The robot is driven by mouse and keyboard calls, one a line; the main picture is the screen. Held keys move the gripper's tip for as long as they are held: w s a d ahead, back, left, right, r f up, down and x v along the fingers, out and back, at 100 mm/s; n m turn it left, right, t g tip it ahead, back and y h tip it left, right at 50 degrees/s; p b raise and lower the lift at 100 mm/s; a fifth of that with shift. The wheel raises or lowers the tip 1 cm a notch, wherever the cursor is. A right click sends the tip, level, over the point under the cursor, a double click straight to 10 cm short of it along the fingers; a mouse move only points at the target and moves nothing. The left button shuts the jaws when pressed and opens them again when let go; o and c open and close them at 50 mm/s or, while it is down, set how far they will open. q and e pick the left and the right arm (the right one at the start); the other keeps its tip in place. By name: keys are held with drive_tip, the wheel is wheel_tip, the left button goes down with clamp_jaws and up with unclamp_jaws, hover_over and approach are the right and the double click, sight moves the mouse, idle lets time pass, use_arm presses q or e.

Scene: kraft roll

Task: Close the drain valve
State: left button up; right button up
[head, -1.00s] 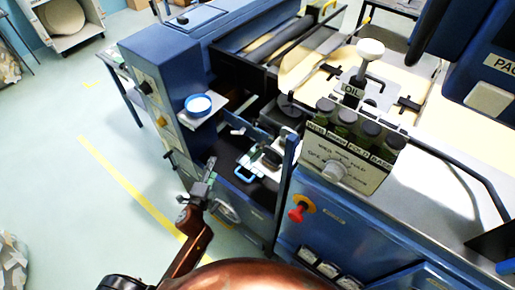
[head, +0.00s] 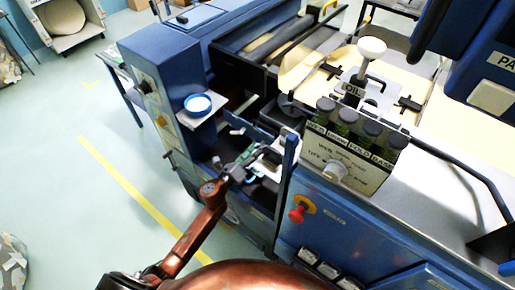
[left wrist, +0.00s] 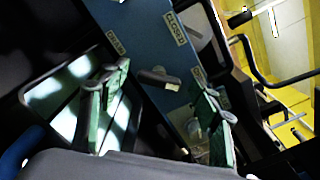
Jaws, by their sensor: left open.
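The drain valve shows in the left wrist view as a small dark grey lever (left wrist: 158,77) on a blue panel (left wrist: 140,30). A label reading "CLOSED" (left wrist: 175,28) sits above it, with smaller labels to either side. My left gripper (left wrist: 165,105) is open, its green-padded fingers to the left and right of the lever in the picture. Nothing is between the pads that I can see as gripped; whether a finger touches the lever I cannot tell. In the head view my left gripper (head: 246,156) reaches into the machine's open bay, and I cannot make out the valve there.
A blue post (head: 286,170) stands right beside the gripper. A shelf with a blue-rimmed bowl (head: 198,105) is to the left. A red knob (head: 297,214) and a panel of bottles (head: 348,135) are to the right.

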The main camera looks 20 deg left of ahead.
use_arm(q)
drive_tip(key=shift+w+d, duration=0.15)
drive_tip(key=shift+w, duration=0.25)
drive_tip(key=shift+c, duration=0.3)
drive_tip(key=c, duration=1.1)
